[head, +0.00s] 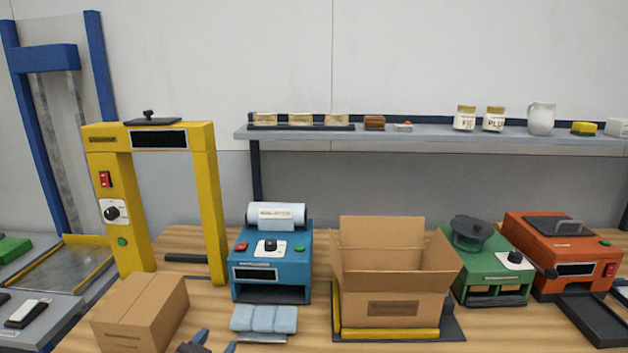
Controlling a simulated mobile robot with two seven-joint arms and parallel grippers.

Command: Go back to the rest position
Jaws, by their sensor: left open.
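My left gripper (212,345) shows only at the bottom edge of the head view, with its fingertips apart and nothing seen between them. It is just right of a closed cardboard box (130,315) and below a pale blue pack of pouches (264,320) on the wooden table. The rest of the gripper and its arm are cut off by the frame. My right gripper is not in view.
On the table (205,300) stand a yellow arch machine (213,200), blue machine (270,262), open cardboard box (395,290), green machine (490,265) and orange machine (562,252). A shelf (440,135) with jars and a jug runs behind. Little table is free near the gripper.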

